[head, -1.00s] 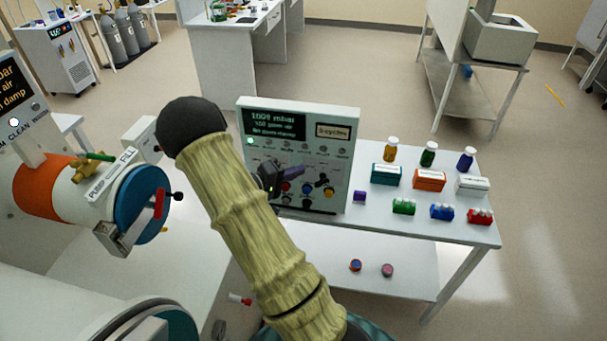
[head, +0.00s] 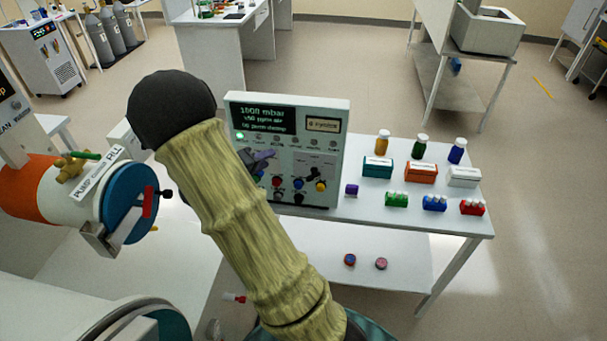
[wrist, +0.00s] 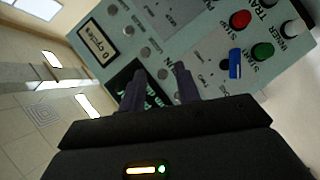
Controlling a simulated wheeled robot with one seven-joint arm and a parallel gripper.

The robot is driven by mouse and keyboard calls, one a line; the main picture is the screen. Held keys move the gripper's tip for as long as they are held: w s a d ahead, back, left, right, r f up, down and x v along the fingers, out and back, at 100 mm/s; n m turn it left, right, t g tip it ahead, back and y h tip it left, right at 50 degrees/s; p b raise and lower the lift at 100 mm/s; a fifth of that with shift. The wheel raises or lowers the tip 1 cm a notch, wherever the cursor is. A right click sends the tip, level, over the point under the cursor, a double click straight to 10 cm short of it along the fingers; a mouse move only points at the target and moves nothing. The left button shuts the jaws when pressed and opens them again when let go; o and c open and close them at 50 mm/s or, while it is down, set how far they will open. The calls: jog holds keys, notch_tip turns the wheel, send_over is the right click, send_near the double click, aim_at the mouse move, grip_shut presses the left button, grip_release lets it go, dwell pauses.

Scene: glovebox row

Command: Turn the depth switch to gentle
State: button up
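The control panel (head: 288,145) stands upright on the white table, with a dark display and several knobs and buttons. In the wrist view its face (wrist: 215,40) is steeply tilted and shows a blue handle (wrist: 235,63), a red STOP button (wrist: 240,19) and a green START button (wrist: 262,51). I cannot read a depth or gentle label, so I cannot tell which control is the depth switch. My gripper (wrist: 160,88) is open in front of the panel, its two dark fingers apart with nothing seen between them. In the head view my gripper (head: 262,160) is partly hidden by my arm.
Bottles, boxes and small colored vial racks (head: 434,203) stand right of the panel on the table (head: 400,222). A cylindrical chamber with a blue door (head: 130,202) is at the left.

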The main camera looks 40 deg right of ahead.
jog(key=w+a+t+y, duration=0.4)
jog(key=a+t+y, duration=0.1)
jog(key=a+y, duration=0.25)
jog(key=s+a+n+y, duration=0.2)
jog(key=s+a+y, duration=0.3)
jog(key=a, duration=0.4)
jog(key=s+a+g+y, duration=0.2)
jog(key=s+g, duration=0.3)
jog(key=s, duration=1)
jog(key=shift+s+a, duration=0.2)
jog(key=shift+a, duration=0.4)
